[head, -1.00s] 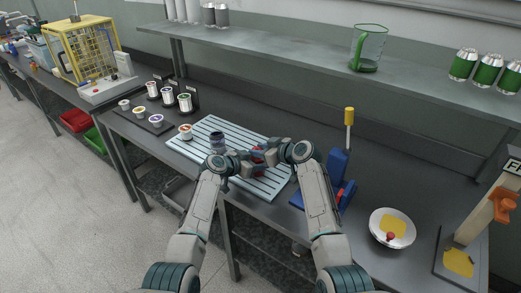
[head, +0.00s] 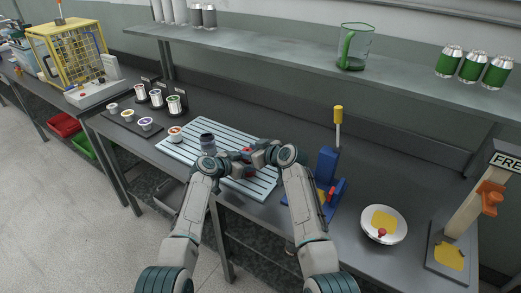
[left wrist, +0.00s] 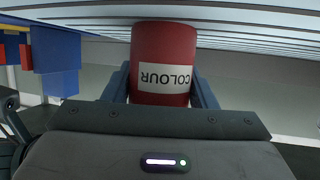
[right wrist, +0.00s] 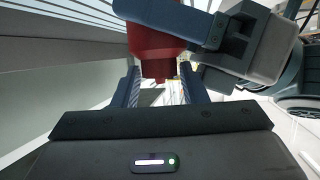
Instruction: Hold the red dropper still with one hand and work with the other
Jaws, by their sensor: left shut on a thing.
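The red dropper (left wrist: 160,55) is a red cylinder with a white label reading COLOUR, upside down in the left wrist view. My left gripper (left wrist: 160,80) is shut on it, one finger on each side. In the head view the dropper (head: 247,153) is a small red patch between my two hands, above the slatted mat. In the right wrist view the dropper (right wrist: 153,43) shows its narrower end between the fingers of my right gripper (right wrist: 162,76). Those fingers stand apart, with narrow gaps beside that end. My left gripper's fingers cross the top of that view.
The pale blue slatted mat (head: 190,152) bears a dark jar (head: 207,143) and a small cup (head: 175,134). A blue stand (head: 326,168) is right of my right arm, then a white plate (head: 372,238). Several small pots stand at the left. A shelf (head: 290,60) runs above.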

